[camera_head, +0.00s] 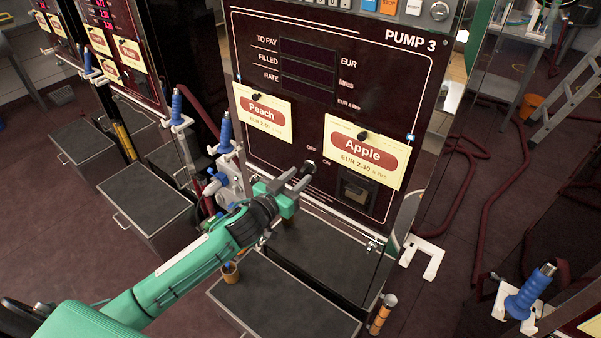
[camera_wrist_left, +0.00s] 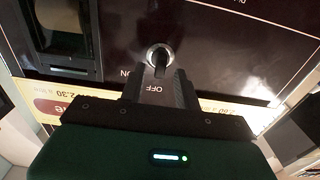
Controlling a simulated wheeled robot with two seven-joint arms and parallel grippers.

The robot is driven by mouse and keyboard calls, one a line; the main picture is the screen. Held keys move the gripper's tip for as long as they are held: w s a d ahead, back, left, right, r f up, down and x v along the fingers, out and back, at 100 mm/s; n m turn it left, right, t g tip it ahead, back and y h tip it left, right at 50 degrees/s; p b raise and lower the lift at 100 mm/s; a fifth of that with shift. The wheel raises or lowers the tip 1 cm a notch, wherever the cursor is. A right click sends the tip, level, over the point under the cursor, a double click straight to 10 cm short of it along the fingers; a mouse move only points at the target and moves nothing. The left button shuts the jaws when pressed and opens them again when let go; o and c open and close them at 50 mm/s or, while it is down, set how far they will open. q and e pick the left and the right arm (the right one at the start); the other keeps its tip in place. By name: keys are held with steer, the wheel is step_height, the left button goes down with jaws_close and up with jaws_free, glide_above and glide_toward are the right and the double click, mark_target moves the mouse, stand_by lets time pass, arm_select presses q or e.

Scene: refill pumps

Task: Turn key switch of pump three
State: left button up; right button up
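The key switch (camera_head: 309,167) of pump three is a small dark knob in a round metal collar, low on the dark PUMP 3 panel (camera_head: 300,120). OFF is printed above it and ON to its right. In the left wrist view the key switch (camera_wrist_left: 158,58) shows upside down, with its black grip pointing toward OFF. My left gripper (camera_head: 298,179) is just in front of the switch. In the left wrist view its two dark fingers (camera_wrist_left: 159,82) are apart, with the grip at the gap between their tips; contact cannot be told. My right gripper is out of view.
Peach (camera_head: 265,112) and Apple (camera_head: 362,152) price cards hang above the switch. A dark recessed outlet (camera_head: 355,190) is to its right. Blue-handled nozzles (camera_head: 226,132) stand left of the panel. A dark step box (camera_head: 285,300) is below. Pump three's display windows (camera_head: 307,50) are dark.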

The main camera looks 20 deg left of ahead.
arm_select(q)
steer(key=shift+x, duration=0.8)
steer(key=shift+w, duration=0.25)
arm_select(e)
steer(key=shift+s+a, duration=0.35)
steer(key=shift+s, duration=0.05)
